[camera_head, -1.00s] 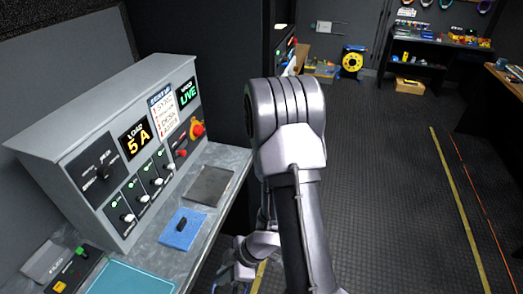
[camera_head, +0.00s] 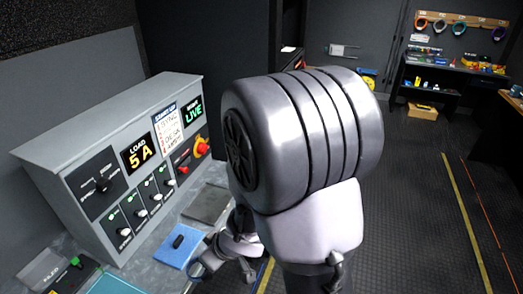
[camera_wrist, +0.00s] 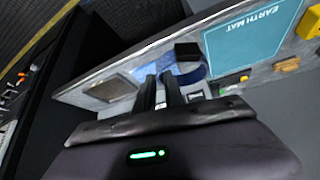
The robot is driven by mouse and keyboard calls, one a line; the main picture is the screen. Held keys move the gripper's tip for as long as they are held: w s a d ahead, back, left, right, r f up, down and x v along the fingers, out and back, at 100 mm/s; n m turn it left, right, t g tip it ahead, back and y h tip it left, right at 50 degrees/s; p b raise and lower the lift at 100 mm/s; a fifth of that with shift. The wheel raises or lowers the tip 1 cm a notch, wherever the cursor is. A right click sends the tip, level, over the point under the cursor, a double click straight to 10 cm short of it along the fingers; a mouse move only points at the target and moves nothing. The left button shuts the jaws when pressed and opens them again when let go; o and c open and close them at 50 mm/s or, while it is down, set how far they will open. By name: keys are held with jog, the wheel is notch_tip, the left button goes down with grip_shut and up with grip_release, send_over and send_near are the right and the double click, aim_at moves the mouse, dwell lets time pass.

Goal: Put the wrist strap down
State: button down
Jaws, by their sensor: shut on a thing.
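The wrist strap (camera_wrist: 196,72) shows in the wrist view as a dark blue band with a black block, at the tips of my gripper (camera_wrist: 160,82). My gripper is shut on it, above the grey bench; the exact grip point is hard to make out. A blue pad (camera_wrist: 160,62) lies below, partly hidden by the fingers and strap. In the head view the blue pad (camera_head: 174,252) has a small black item on it. My arm hides much of the gripper there.
The teal earth mat (camera_wrist: 258,40) lies on the bench beside the pad. A flat grey plate (camera_head: 207,204) lies on the other side. Dark floor (camera_head: 415,220) is open at right.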

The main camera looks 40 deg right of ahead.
jog(key=w+r+m+h, duration=0.2)
jog(key=w+r+m, duration=0.1)
jog(key=w+r, duration=0.1)
jog(key=shift+a+r+m, duration=0.15)
jog(key=shift+r+m, duration=0.25)
jog(key=shift+r, duration=0.45)
jog(key=shift+w, duration=0.1)
